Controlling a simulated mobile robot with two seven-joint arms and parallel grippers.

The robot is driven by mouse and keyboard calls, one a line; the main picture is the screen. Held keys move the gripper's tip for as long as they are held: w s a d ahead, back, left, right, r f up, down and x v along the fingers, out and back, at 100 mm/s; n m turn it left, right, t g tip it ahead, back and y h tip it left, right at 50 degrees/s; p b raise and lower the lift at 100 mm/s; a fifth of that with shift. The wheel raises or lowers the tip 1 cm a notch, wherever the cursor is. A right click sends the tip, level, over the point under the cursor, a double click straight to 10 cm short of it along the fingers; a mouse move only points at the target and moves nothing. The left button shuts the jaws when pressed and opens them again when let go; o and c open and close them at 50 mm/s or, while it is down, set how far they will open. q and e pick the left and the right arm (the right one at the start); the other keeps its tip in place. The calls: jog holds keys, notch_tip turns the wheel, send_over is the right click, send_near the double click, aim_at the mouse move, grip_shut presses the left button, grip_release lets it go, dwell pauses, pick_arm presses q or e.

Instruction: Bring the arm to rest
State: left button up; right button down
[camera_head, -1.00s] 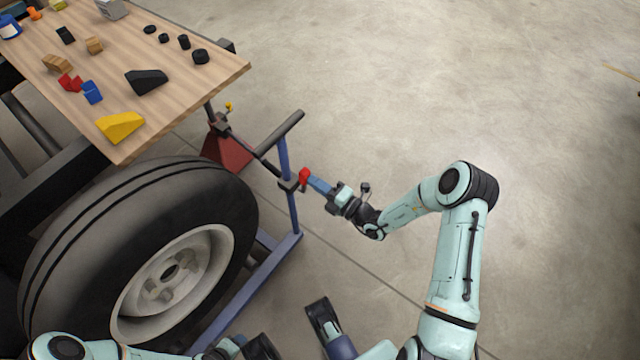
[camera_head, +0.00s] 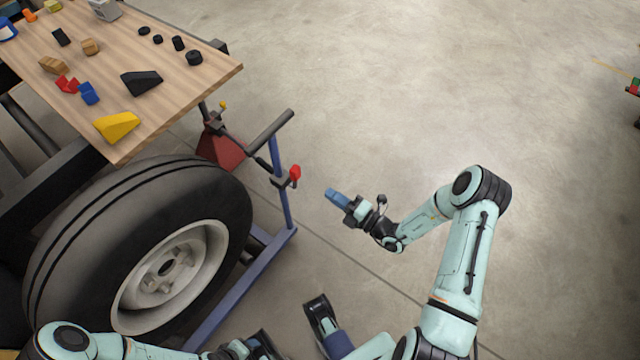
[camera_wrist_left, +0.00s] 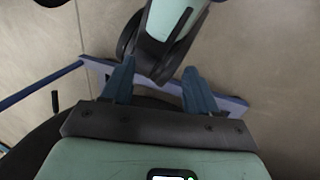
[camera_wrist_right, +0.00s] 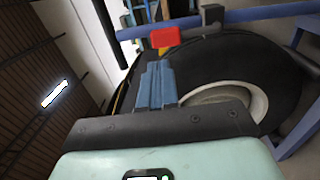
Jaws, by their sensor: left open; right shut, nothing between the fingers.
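My right gripper (camera_head: 336,197) is in the middle of the head view, over bare floor, to the right of a blue stand with a red knob (camera_head: 295,172). Its blue fingers are shut with nothing between them; they also show closed together in the right wrist view (camera_wrist_right: 155,86). My left gripper (camera_wrist_left: 160,85) is open and empty in the left wrist view, fingers wide apart. Its arm is low at the bottom left of the head view.
A large tyre (camera_head: 60,225) stands left of the blue stand (camera_head: 284,205). Above it is a wooden tabletop (camera_head: 170,100) with a yellow wedge (camera_head: 117,127), a black wedge (camera_head: 141,82) and several small blocks.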

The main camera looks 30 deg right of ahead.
pick_arm(q)
jog(key=shift+s+d+r, duration=0.25)
jog(key=shift+s+r, duration=0.15)
jog(key=shift+s, duration=0.1)
pick_arm(e)
jog(key=shift+v, duration=2)
jog(key=shift+r, duration=0.15)
